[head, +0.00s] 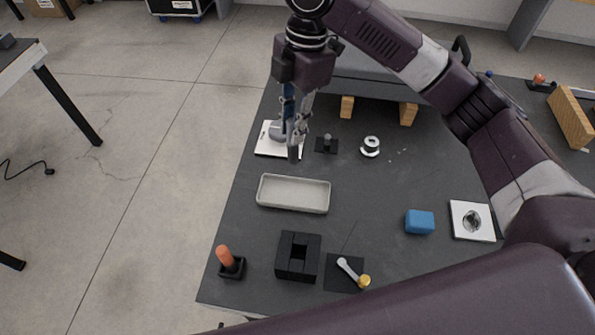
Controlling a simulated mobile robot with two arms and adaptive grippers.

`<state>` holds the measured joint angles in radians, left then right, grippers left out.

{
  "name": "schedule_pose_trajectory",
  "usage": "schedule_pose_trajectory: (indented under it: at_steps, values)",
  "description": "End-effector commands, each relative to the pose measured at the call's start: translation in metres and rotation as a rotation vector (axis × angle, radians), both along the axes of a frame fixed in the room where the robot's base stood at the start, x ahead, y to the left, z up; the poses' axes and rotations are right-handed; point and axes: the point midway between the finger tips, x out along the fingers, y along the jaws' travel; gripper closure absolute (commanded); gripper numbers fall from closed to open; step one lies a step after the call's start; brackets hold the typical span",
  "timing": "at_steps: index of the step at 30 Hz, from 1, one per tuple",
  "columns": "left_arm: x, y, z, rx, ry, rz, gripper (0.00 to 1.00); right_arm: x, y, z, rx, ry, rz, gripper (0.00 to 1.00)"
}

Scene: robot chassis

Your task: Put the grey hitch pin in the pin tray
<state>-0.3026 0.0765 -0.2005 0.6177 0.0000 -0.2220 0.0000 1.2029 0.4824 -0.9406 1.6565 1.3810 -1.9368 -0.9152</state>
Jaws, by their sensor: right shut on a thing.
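My right gripper (295,130) comes down from the top of the head view, above the white plate's right side. It is shut on a slim grey piece, the grey hitch pin (293,152), which hangs below the fingertips, roughly upright. The fingers hide part of it. The pin tray (293,208), a shallow light-grey rectangular tray, lies just in front of the gripper and looks empty. The pin's lower end is behind the tray's far rim in the picture. My left gripper is not in view.
A white plate (264,150) with a grey part lies behind the gripper. A small black base with a peg (327,144) and a silver spool (370,146) stand to the right. A black block (298,264), orange handle (225,257) and blue block (419,222) are nearer me.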

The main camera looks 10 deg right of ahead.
Motion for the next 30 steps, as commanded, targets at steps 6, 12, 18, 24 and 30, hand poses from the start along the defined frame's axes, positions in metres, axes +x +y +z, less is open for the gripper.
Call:
schedule_pose_trajectory:
  at_steps: [6, 12, 18, 24, 30]
  values:
    - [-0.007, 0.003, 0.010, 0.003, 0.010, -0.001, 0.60, -0.001, -0.001, -0.059, -0.002, 0.005, -0.001, 1.00]
    - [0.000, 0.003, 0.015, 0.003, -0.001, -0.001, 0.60, -0.001, -0.001, -0.099, 0.000, 0.001, -0.002, 1.00]
    - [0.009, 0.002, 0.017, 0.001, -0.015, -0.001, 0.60, 0.000, -0.001, -0.113, 0.000, -0.001, -0.001, 1.00]
    - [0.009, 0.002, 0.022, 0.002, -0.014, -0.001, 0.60, 0.000, -0.001, -0.140, -0.001, 0.002, -0.002, 1.00]
    - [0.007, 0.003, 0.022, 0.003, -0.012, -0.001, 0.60, 0.001, -0.001, -0.153, 0.000, -0.003, 0.000, 1.00]
